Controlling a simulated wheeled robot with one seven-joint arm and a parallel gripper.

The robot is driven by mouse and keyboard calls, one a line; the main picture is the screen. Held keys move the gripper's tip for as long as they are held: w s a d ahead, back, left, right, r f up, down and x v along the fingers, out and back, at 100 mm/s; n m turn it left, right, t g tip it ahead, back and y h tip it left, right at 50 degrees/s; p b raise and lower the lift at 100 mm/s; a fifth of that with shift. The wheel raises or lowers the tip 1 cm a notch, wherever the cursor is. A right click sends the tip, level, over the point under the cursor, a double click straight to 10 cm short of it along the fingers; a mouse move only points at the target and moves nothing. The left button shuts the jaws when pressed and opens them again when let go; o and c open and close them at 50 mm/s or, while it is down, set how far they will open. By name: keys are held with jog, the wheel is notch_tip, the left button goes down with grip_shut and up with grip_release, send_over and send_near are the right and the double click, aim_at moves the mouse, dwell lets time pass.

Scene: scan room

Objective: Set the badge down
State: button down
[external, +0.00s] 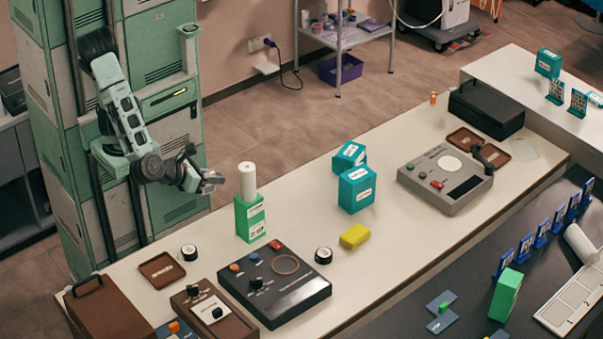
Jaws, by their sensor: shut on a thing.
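My gripper (214,181) is at the left, above the back edge of the long cream counter (300,205), just left of the white roll. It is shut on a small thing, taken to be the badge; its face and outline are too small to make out. Several blue badge-like cards (541,233) stand upright in a row on the dark desk at the right. Two dark teal cards (578,103) stand on the raised white ledge at the back right.
A green box (249,219) with a white roll (247,181) on top stands close right of my gripper. Bare counter lies between the green and teal boxes.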

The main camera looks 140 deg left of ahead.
jog(key=a+f+n+g+b, duration=0.25)
jog(key=a+b, duration=0.35)
jog(key=a, duration=1.7)
jog(key=s+a+r+n+g+b, duration=0.15)
jog(key=s+a, duration=0.25)
jog(key=a, duration=0.4)
jog(key=s+a+n+g+b, duration=0.1)
jog(key=s+a+b, duration=0.1)
jog(key=s+a, duration=0.4)
jog(key=s+a+r+n+g+b, duration=0.1)
jog(key=s+a+g+b, duration=0.15)
jog(key=a, duration=0.65)
jog(key=shift+t+h, duration=0.3)
jog(key=shift+t, duration=0.15)
jog(key=f, duration=1.8)
jog(key=s+f, duration=0.1)
jog(key=f, duration=0.9)
jog(key=shift+p, duration=0.3)
jog(key=shift+f, duration=0.15)
jog(key=c, duration=1.5)
grip_release()
jog(key=shift+o, duration=0.2)
